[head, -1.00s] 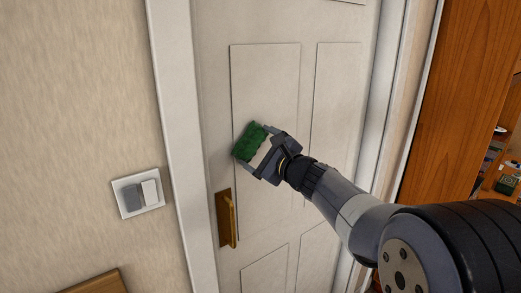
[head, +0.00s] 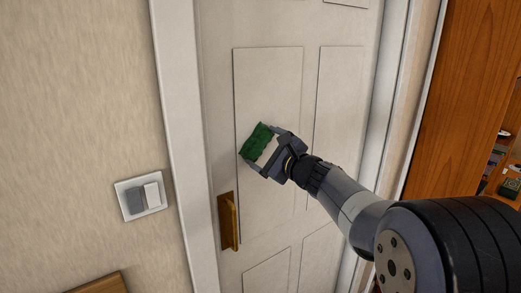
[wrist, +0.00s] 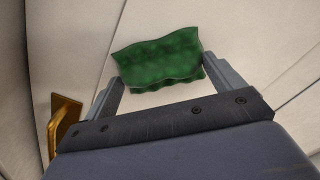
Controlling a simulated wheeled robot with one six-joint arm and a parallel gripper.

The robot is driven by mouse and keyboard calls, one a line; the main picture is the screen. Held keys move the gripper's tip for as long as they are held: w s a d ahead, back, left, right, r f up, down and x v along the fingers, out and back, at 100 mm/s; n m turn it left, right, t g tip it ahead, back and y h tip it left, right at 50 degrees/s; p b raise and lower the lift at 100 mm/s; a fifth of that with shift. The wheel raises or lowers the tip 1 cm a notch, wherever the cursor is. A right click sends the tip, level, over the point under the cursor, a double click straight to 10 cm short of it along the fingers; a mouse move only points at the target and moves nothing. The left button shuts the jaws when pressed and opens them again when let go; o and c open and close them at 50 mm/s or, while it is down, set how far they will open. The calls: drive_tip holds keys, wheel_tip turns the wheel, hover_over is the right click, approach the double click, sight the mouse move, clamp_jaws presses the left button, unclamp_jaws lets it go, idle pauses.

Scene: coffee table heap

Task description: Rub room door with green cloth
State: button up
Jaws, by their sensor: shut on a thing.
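The green cloth (head: 257,140) is a small, wavy, folded piece held between the fingertips of my gripper (head: 262,149). In the wrist view the cloth (wrist: 158,60) spans the gap between both fingers of my gripper (wrist: 162,84). The white panelled room door (head: 272,85) fills the middle of the head view and lies behind the cloth. The cloth is at or very near the door's left upright panel, above the handle. I cannot tell whether it touches the surface.
A brass door handle (head: 228,222) sits below and left of the cloth; it also shows in the wrist view (wrist: 62,124). A light switch (head: 141,196) is on the wall to the left. An orange wooden cabinet (head: 470,90) stands at the right.

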drive_tip(key=w+d, duration=0.1)
drive_tip(key=d, duration=0.1)
drive_tip(key=w+d, duration=0.2)
drive_tip(key=shift+w+d, duration=0.2)
drive_tip(key=shift+d, duration=0.1)
idle(0.4)
drive_tip(key=shift+s+a+f+b, duration=0.1)
drive_tip(key=shift+s+a+b, duration=0.4)
drive_tip(key=shift+a+b, duration=0.3)
drive_tip(key=shift+s+a+b, duration=0.5)
drive_tip(key=shift+s+a, duration=0.05)
drive_tip(key=shift+a, duration=0.25)
drive_tip(key=shift+s+a+b, duration=0.45)
drive_tip(key=shift+s+a, duration=0.05)
drive_tip(key=shift+a, duration=0.25)
drive_tip(key=shift+s+a+b, duration=0.5)
drive_tip(key=shift+s+a, duration=0.05)
drive_tip(key=shift+a, duration=0.25)
drive_tip(key=shift+a+r+p, duration=0.1)
drive_tip(key=shift+r+p, duration=1.15)
drive_tip(key=shift+r, duration=0.55)
drive_tip(key=w+d, duration=0.4)
drive_tip(key=d, duration=0.2)
drive_tip(key=shift+w+d+f, duration=0.15)
drive_tip(key=shift+d+f, duration=0.05)
drive_tip(key=shift+d, duration=0.1)
